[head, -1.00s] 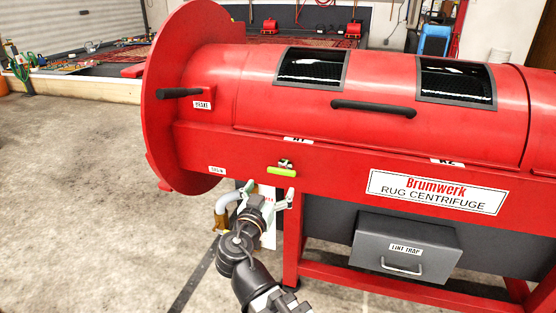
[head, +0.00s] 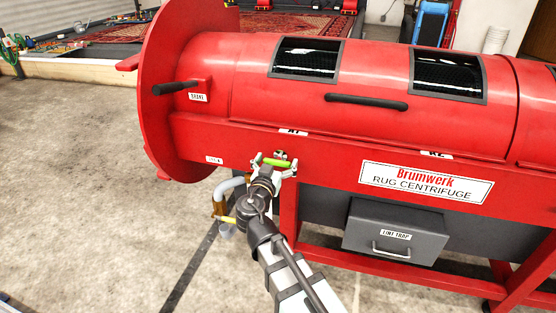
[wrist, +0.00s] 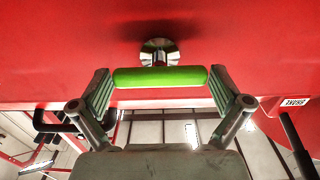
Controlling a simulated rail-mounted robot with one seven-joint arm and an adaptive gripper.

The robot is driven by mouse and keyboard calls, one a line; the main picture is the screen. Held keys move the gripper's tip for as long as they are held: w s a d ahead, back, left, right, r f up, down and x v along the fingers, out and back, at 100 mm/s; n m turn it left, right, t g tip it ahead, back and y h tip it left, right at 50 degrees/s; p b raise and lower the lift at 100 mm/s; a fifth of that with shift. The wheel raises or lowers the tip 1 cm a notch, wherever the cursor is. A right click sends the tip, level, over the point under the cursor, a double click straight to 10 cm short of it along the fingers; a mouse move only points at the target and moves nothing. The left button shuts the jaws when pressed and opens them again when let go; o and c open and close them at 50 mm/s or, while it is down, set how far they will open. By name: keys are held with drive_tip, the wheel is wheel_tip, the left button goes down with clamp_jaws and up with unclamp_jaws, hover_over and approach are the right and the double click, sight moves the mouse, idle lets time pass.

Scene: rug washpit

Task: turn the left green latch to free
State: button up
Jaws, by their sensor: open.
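The left green latch (head: 276,162) is a bright green bar on a round metal mount, on the red body of the centrifuge (head: 240,138) just under the left window. In the wrist view the green bar (wrist: 160,77) lies level across the picture. My gripper (head: 276,170) is at the latch with its jaws open. In the wrist view my gripper (wrist: 160,92) has one finger beside each end of the bar, with a small gap showing at both ends. The latch's metal mount (wrist: 159,50) shows behind the bar.
The brake lever (head: 176,88) sticks out to the upper left, and a dark handle bar (head: 366,102) runs above right. The grey lint trap drawer (head: 394,234) is low on the right. A pipe with a yellow-handled valve (head: 226,219) hangs just left of my arm.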

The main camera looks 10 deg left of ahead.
drive_tip(key=c, duration=0.9)
drive_tip(key=shift+n, duration=0.3)
drive_tip(key=n+b, duration=0.1)
drive_tip(key=n, duration=0.3)
drive_tip(key=shift+a, duration=0.15)
drive_tip(key=n, duration=0.4)
drive_tip(key=shift+a+n+p, duration=0.1)
drive_tip(key=shift+n+p, duration=0.2)
drive_tip(key=shift+n, duration=0.1)
drive_tip(key=n+p, duration=0.1)
drive_tip(key=n, duration=0.3)
drive_tip(key=shift+f+p, duration=0.1)
drive_tip(key=shift+p, duration=0.25)
drive_tip(key=shift+a+f+n+p, duration=0.15)
drive_tip(key=shift+n+p, duration=0.85)
drive_tip(key=shift+n, duration=1.3)
